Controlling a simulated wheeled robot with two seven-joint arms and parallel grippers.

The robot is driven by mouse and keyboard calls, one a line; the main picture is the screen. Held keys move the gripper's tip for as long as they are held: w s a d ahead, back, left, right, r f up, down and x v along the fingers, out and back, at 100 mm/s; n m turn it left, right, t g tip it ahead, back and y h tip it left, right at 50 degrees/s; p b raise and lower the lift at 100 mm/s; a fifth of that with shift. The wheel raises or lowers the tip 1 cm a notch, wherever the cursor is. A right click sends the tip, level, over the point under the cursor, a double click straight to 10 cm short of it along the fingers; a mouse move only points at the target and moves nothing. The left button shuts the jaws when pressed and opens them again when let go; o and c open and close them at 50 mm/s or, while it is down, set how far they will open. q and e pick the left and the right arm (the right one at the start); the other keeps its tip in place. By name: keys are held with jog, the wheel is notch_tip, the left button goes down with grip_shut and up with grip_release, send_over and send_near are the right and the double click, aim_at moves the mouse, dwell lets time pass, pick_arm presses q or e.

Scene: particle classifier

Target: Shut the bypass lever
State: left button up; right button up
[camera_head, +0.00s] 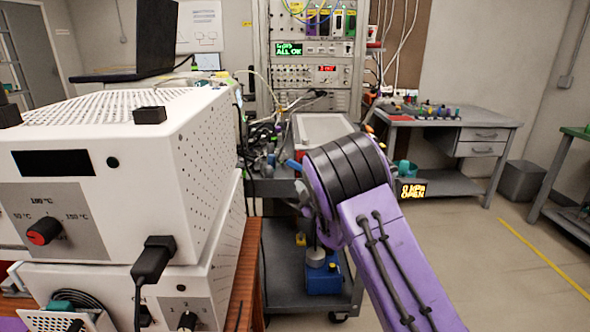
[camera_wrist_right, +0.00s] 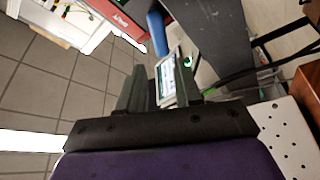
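A blue rod-like handle (camera_head: 293,165) sticks out left of my right arm's black joint in the head view. It may be the bypass lever, but its base is hidden. A blue cylinder (camera_wrist_right: 158,32) at the top of the right wrist view looks like the same part. My left gripper is not in view.
White instrument boxes (camera_head: 130,170) fill the left on a brown bench. A grey cart (camera_head: 290,275) stands behind the arm with a blue pump (camera_head: 323,275) on its lower shelf. A small screen device (camera_wrist_right: 176,82) and black cables lie beyond the fingers.

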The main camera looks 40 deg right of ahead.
aim_at(294, 166)
jog(key=x, duration=0.8)
jog(key=shift+f+p, duration=0.15)
jog(key=shift+p, duration=0.15)
grip_shut()
